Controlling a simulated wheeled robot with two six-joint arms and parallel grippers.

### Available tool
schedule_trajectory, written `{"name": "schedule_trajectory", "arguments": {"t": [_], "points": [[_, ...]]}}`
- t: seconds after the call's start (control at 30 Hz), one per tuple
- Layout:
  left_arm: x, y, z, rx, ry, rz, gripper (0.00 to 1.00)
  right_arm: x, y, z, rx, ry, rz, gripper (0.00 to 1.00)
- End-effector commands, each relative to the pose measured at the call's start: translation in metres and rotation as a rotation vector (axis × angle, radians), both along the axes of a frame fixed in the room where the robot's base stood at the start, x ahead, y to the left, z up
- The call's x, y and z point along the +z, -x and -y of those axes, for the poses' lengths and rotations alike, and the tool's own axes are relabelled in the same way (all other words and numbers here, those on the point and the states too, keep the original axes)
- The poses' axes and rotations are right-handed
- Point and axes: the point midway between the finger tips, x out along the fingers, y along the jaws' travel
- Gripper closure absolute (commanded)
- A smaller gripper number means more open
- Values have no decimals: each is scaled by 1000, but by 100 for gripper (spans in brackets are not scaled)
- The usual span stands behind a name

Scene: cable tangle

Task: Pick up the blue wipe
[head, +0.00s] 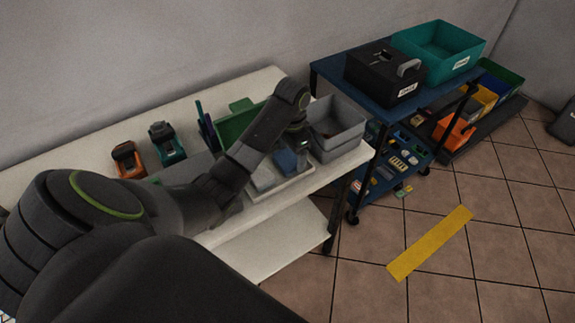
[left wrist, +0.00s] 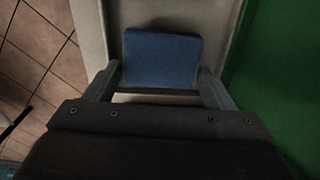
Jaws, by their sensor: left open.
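The blue wipe (head: 285,161) is a small flat blue block on a pale tray (head: 288,185) near the right part of the white table. In the left wrist view the wipe (left wrist: 163,60) lies just beyond my fingertips, in line with the gap between them. My left gripper (left wrist: 158,82) is open and empty, with one finger towards each side of the wipe. In the head view my left gripper (head: 300,140) is over the tray beside the wipe, partly hidden by its arm. My right gripper is not in view.
A green bin (head: 238,127) and a grey bin (head: 336,117) stand close to the tray. Orange (head: 127,159) and teal (head: 167,142) tools lie on the table (head: 85,165) further left. A blue cart (head: 335,68) with a black toolbox (head: 384,75) stands at the right.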

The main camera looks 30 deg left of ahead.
Motion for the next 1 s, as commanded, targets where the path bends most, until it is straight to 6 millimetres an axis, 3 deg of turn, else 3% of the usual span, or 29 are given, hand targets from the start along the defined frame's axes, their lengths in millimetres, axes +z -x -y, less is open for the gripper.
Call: {"name": "schedule_trajectory", "arguments": {"t": [0.27, 0.5, 0.77, 1.0], "points": [[-4, 0, 0, -1, -1, 3, 24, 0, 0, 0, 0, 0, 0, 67], [-4, 0, 0, -1, 0, 2, 52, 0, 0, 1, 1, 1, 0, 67], [-2, 0, 0, -1, -1, 3, 52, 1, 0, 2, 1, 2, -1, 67], [23, -1, 0, -2, -1, 5, 52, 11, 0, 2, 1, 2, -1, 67]]}}
